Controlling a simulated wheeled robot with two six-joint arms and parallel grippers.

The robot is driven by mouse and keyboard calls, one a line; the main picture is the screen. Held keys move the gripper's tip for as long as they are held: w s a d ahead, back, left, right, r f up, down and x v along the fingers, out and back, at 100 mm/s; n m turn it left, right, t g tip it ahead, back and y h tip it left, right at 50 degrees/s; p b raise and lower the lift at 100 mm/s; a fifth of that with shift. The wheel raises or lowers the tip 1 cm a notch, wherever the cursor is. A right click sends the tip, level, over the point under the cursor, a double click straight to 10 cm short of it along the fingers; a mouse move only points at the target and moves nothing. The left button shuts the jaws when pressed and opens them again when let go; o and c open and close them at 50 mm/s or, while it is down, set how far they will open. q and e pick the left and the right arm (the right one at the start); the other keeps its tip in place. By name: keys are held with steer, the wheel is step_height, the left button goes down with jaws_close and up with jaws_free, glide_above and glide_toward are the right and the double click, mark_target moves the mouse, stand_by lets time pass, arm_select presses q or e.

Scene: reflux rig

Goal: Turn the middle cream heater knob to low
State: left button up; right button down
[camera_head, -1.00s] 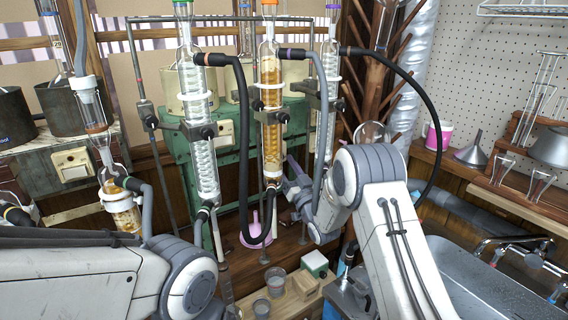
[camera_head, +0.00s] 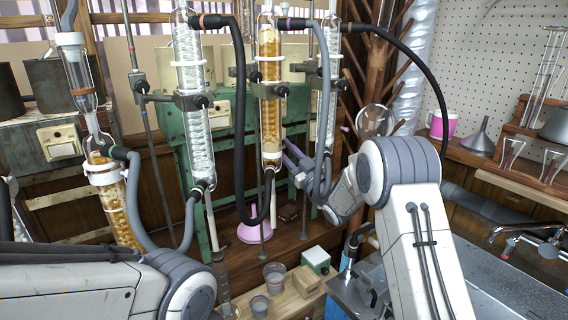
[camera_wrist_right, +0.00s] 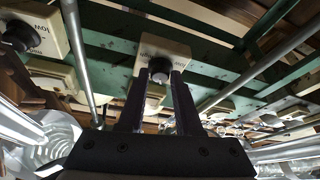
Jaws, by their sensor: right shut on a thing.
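A cream control plate (camera_wrist_right: 176,49) with a dark round knob (camera_wrist_right: 156,90) sits on the green heater frame in the right wrist view. Lettering on the plate reads "LOW", upside down in this view. My right gripper (camera_wrist_right: 157,102) has its two dark fingers on either side of this knob and is shut on it. The fingers hide part of the knob and its pointer, so its setting is unclear. In the head view my right gripper (camera_head: 296,160) reaches the green frame behind the glass columns, partly covered by hoses. My left arm shows, but its gripper is out of view.
Another cream plate with a dark knob (camera_wrist_right: 18,36) is at the upper left of the wrist view. Glass columns (camera_head: 270,100) and black and grey hoses stand close before the green frame (camera_head: 180,140). A pink funnel (camera_head: 254,230) and small beakers (camera_head: 274,275) are below.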

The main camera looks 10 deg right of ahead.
arm_select(q)
steer(key=shift+f, duration=0.5)
arm_select(e)
steer(key=shift+n, duration=0.6)
steer(key=c, duration=0.6)
jaws_free()
arm_select(q)
steer(key=shift+f+b, duration=0.95)
steer(key=shift+b, duration=0.15)
arm_select(e)
steer(key=v, duration=1)
steer(key=shift+s+d, duration=0.2)
steer(key=shift+d, duration=0.05)
